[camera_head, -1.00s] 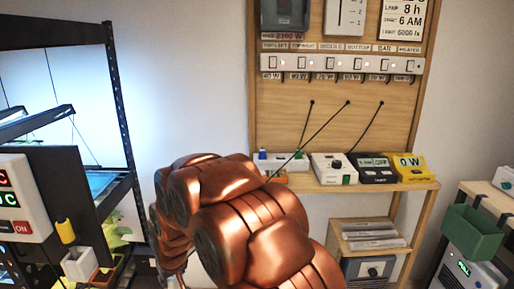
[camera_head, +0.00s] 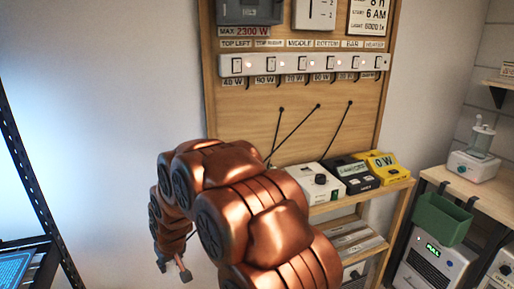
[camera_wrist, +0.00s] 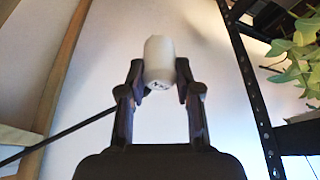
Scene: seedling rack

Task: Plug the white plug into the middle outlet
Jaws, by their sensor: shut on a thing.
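In the wrist view my gripper (camera_wrist: 160,75) is shut on the white plug (camera_wrist: 159,55), which sits upright between the two dark fingertips with small dark marks on its lower end. In the head view my copper-coloured arm hides most of the hand, and I cannot make out the plug there. The outlet strip (camera_head: 290,66) is a white bar on the wooden board, with a row of switches and labels. The middle outlet (camera_head: 302,63) is under the label MIDDLE. My gripper is low and to the left, well apart from the strip.
The wooden board (camera_head: 225,115) has several dark cords hanging below the strip. A shelf under it holds a white box (camera_head: 315,184), a black box (camera_head: 352,175) and a yellow meter (camera_head: 383,165). A green bin (camera_head: 441,218) hangs at right. A dark rack (camera_head: 28,165) stands at left.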

